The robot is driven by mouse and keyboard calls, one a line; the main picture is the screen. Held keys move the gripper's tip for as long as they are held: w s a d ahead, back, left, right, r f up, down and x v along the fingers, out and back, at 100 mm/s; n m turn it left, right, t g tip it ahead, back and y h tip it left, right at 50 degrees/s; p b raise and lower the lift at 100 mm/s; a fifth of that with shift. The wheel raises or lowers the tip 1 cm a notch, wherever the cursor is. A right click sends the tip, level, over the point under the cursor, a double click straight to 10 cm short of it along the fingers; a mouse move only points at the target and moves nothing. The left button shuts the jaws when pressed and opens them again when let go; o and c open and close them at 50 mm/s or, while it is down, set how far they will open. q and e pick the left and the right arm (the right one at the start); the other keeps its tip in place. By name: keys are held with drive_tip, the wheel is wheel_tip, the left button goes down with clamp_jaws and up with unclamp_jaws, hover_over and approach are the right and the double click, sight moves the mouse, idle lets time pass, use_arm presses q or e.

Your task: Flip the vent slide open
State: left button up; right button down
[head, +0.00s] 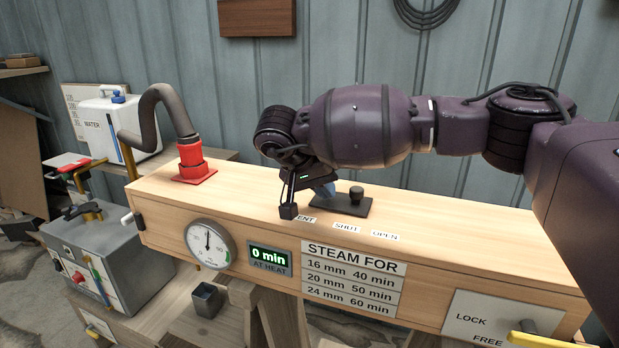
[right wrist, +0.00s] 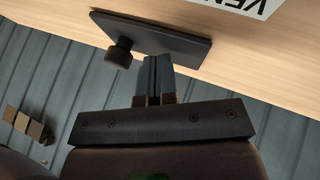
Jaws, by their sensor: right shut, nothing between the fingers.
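The vent slide is a dark flat plate (head: 345,207) on top of the wooden steam box, with a short black knob (head: 356,193) towards its right end. The knob stands behind the SHUT label (head: 346,227), left of the OPEN label (head: 385,236). My right gripper (head: 326,190) is shut and empty at the plate's left part, left of the knob. In the right wrist view, the closed fingers (right wrist: 154,75) overlap the plate (right wrist: 165,38) beside the knob (right wrist: 120,53); contact cannot be told. My left gripper is not in view.
A red fitting with a grey hose (head: 192,160) rises from the box's left end. A gauge (head: 210,244), a timer display (head: 269,257) and a lock lever (head: 527,340) are on its front. The box top right of the plate is clear.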

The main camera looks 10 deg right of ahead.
drive_tip(key=shift+s+d+r, duration=0.15)
drive_tip(key=shift+s+d, duration=0.1)
drive_tip(key=shift+d, duration=0.25)
drive_tip(key=shift+s+d+r, duration=0.15)
drive_tip(key=shift+s+d, duration=0.05)
drive_tip(key=shift+d, duration=0.25)
drive_tip(key=shift+d+f, duration=0.1)
drive_tip(key=shift+d, duration=0.1)
